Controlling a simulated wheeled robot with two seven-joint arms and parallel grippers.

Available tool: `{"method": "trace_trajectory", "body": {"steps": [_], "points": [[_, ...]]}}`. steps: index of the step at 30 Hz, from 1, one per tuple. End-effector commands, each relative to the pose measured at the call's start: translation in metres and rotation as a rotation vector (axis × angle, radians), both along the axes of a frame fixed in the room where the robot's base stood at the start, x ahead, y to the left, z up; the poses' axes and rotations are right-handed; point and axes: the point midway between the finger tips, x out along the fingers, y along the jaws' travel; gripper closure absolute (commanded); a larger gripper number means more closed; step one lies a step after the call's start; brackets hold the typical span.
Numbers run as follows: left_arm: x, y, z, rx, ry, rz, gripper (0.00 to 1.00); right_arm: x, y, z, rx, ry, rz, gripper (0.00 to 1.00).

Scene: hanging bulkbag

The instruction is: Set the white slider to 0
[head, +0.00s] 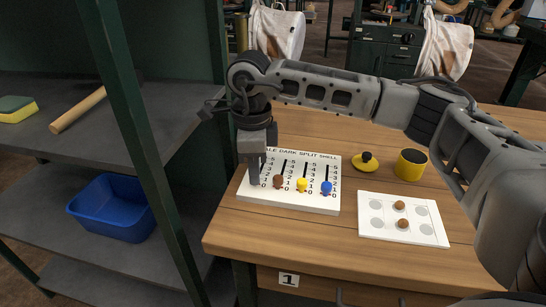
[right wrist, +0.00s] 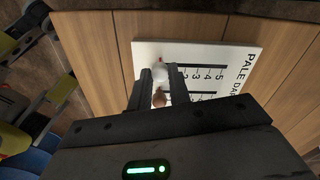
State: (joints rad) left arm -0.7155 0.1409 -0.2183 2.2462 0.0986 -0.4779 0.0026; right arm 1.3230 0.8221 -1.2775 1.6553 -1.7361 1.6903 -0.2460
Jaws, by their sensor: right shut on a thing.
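The slider board (head: 290,203) is a white panel lettered "PALE DARK SPLIT SHELL", with black slots and number scales, lying on the wooden table. My right gripper (head: 256,178) points down at the board's leftmost slot, near its low-number end. In the right wrist view, the white slider (right wrist: 160,73) shows between the fingertips, which are shut on it; the head view hides it behind the gripper. A brown slider (head: 278,181), a yellow slider (head: 302,185) and a blue slider (head: 326,187) stand near the low ends of the other slots. My left gripper is out of view.
Right of the board are a white card (head: 378,227) with brown balls, a yellow cup (head: 411,164) and a yellow lid (head: 366,162) with a black knob. A dark green shelf post (head: 150,150) stands left of the table; a blue bin (head: 110,207) sits on the shelf.

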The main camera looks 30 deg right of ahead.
Motion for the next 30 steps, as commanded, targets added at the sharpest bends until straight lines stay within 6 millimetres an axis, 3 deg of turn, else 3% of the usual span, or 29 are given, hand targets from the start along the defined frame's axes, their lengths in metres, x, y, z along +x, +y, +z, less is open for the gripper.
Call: {"method": "trace_trajectory", "body": {"steps": [8, 9, 11, 22, 26, 30], "points": [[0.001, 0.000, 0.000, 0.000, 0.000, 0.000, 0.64, -0.003, 0.006, 0.000, 0.004, 0.011, 0.010, 1.00], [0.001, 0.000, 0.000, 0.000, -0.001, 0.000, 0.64, -0.003, 0.006, 0.000, 0.004, 0.011, 0.011, 0.70], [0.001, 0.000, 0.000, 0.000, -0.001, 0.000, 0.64, -0.003, 0.006, 0.000, 0.004, 0.011, 0.010, 0.59], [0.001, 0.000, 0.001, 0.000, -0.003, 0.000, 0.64, -0.002, 0.003, 0.007, 0.003, 0.006, 0.005, 0.59], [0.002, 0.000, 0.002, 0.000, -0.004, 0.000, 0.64, -0.001, 0.003, 0.027, 0.004, 0.003, 0.005, 0.59], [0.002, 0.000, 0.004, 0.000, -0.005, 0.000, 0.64, -0.001, 0.004, 0.060, 0.004, 0.003, 0.007, 0.59]]}}
